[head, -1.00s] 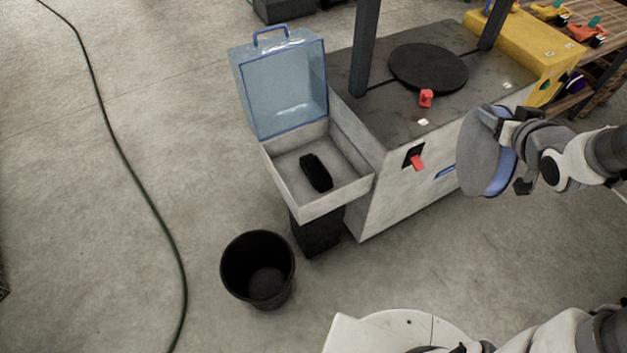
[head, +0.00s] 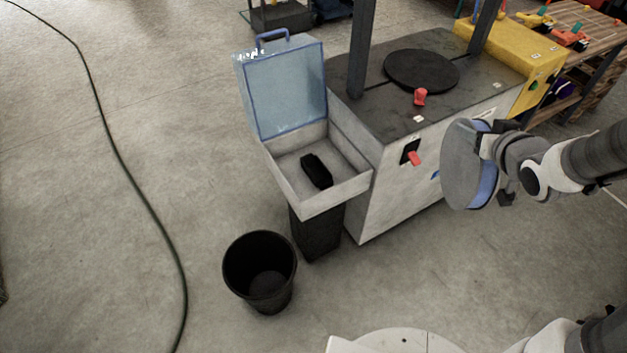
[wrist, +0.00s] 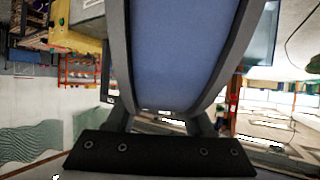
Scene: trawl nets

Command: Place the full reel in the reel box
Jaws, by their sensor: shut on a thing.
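The full reel (head: 462,165) has grey round side plates and a blue wound middle. My gripper (head: 492,150) is shut on it and holds it in the air, on edge, in front of the grey machine's right part. In the wrist view the reel's blue winding (wrist: 180,50) fills the middle between its two grey rims. The reel box (head: 290,190) is an open pale tray with a raised clear-blue lid (head: 285,88), left of the machine. A black object (head: 316,171) lies inside it. The reel is to the right of the box and apart from it.
The grey machine (head: 385,190) with a black disc (head: 422,70), a red knob (head: 421,97) and dark posts stands between box and reel. A black bin (head: 260,268) stands on the floor below the box. A green hose (head: 125,170) lies at left.

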